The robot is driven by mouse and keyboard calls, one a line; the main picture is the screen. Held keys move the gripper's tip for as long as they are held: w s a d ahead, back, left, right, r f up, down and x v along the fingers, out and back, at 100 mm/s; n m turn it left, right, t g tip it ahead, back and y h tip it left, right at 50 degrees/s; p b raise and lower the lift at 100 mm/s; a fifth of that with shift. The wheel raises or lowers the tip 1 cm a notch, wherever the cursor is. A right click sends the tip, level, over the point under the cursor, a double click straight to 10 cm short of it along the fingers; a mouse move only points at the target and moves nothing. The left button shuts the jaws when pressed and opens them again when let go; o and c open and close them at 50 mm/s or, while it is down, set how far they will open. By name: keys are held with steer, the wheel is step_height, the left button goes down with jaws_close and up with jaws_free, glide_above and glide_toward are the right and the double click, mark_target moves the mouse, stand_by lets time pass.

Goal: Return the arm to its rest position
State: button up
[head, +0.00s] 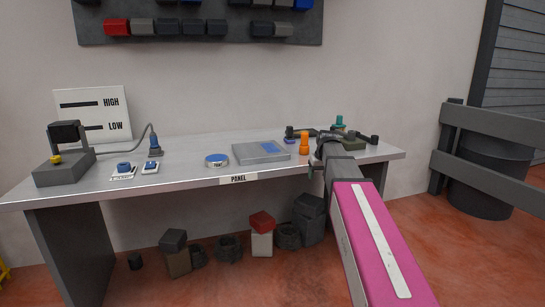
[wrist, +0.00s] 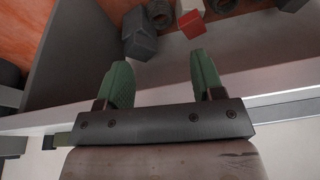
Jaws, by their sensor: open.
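My gripper (wrist: 160,65) shows in the wrist view with its two green fingers spread apart. Nothing is between the fingers. They point toward the table's front edge and the space under it, where boxes lie on the floor. In the head view my arm (head: 365,235), a pink link with a white stripe, comes up from the lower right and reaches the right end of the table (head: 190,186). The gripper's fingers cannot be clearly made out in the head view, among dark parts at the table's right end.
A grey panel box (head: 260,152), a round blue-topped disc (head: 216,160) and an orange piece (head: 304,143) are on the table. A dark device (head: 63,165) stands at its left end. Below are several boxes, one red-topped (head: 262,225). A grey barrier (head: 490,130) stands right.

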steer(key=s+f+m+g+h, duration=0.1)
steer(key=s+f+m+g, duration=0.1)
steer(key=s+f, duration=2.4)
steer(key=shift+a+f+g, duration=0.35)
steer(key=shift+f+g, duration=0.15)
steer(key=shift+f, duration=0.15)
